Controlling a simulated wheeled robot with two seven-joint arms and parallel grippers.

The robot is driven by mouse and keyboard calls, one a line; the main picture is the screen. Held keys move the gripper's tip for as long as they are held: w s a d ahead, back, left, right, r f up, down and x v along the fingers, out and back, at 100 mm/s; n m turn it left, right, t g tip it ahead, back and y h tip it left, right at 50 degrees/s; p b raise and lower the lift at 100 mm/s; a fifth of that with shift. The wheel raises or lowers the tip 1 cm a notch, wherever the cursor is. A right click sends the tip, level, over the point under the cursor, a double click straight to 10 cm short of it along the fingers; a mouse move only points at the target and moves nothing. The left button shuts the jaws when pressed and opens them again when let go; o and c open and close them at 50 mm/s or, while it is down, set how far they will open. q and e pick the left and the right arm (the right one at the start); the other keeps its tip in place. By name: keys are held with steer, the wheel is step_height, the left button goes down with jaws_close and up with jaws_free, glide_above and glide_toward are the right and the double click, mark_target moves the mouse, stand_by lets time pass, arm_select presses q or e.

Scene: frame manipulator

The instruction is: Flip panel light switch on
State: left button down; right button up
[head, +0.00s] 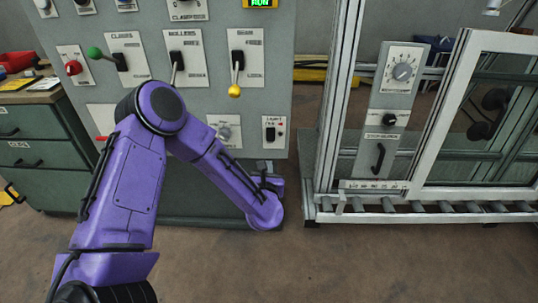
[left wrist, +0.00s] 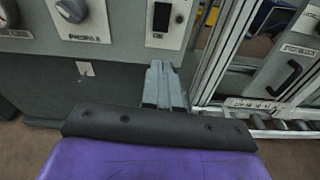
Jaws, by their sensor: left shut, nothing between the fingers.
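The panel light switch (head: 270,134) is a small black switch on a white plate, low at the right edge of the grey control panel (head: 270,105). It also shows in the left wrist view, where the black switch (left wrist: 162,17) is at the top centre. I cannot tell its position. My left gripper (head: 264,165) is just below the switch plate, mostly hidden behind my purple arm. In the left wrist view the grey fingers (left wrist: 160,68) are together and empty, pointing up toward the plate, with a visible gap below the switch. My right gripper is not in view.
A rotary knob (left wrist: 71,10) sits left of the switch. Levers with a green knob (head: 95,53) and a yellow knob (head: 234,91) stick out higher up. A metal-framed enclosure (head: 320,150) with a roller base stands close on the right. Green drawers (head: 35,150) stand at left.

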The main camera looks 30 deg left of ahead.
mark_target(270, 140)
arm_select(q)
steer(key=shift+w+a+r+n, duration=0.15)
steer(key=shift+r+n, duration=0.2)
steer(key=shift+n, duration=0.05)
steer(key=x, duration=1.4)
